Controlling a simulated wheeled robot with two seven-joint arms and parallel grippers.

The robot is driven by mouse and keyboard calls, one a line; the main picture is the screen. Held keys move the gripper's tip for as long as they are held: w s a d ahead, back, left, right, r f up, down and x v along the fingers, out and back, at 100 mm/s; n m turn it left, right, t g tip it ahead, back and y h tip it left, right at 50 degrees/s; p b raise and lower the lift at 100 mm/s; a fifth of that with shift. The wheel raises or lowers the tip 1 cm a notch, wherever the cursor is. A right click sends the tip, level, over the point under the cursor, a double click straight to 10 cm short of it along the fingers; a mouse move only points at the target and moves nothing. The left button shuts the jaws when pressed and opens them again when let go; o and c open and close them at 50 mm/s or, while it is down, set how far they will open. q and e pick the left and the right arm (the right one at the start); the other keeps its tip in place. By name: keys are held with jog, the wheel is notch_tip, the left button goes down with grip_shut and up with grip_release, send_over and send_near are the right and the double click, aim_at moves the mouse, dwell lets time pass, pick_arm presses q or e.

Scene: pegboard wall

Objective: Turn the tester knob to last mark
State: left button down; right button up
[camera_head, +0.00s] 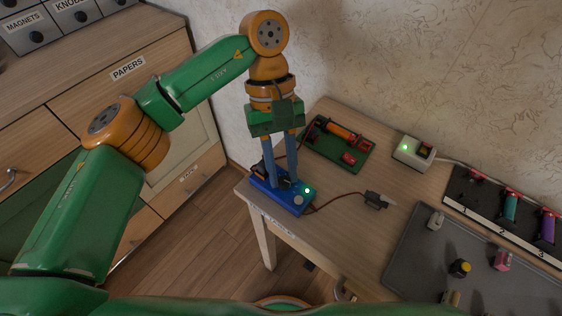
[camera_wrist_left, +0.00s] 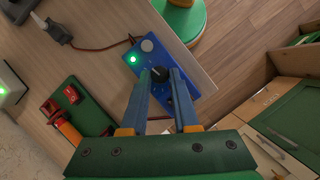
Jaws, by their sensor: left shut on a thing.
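The blue tester (camera_head: 276,196) lies near the left corner of the table, with a lit green lamp (camera_head: 307,190) and a pale round button (camera_wrist_left: 147,45). Its black knob (camera_wrist_left: 159,74) shows between my left fingertips in the left wrist view. My left gripper (camera_head: 284,181) reaches down from above and is shut on the knob; it also shows in the left wrist view (camera_wrist_left: 163,72). The fingers hide part of the tester's face, and I cannot read the marks or where the knob points. My right gripper is not in view.
A green tray (camera_head: 325,148) with red and orange parts sits behind the tester. A dark cable runs to a grey plug (camera_head: 376,200). A white box (camera_head: 412,152) with a green light stands further right. A grey mat (camera_head: 420,250) holds several small pieces. A drawer cabinet (camera_head: 165,60) stands left.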

pick_arm(q)
jog(key=shift+d+m+y+p, duration=0.1)
jog(key=shift+m+y+p, duration=0.2)
jog(key=shift+m, duration=0.5)
jog(key=c, duration=0.9)
grip_release()
jog(key=p+v, duration=0.3)
jog(key=v, duration=0.4)
jog(key=shift+w+p, duration=0.15)
jog(key=shift+p, duration=0.25)
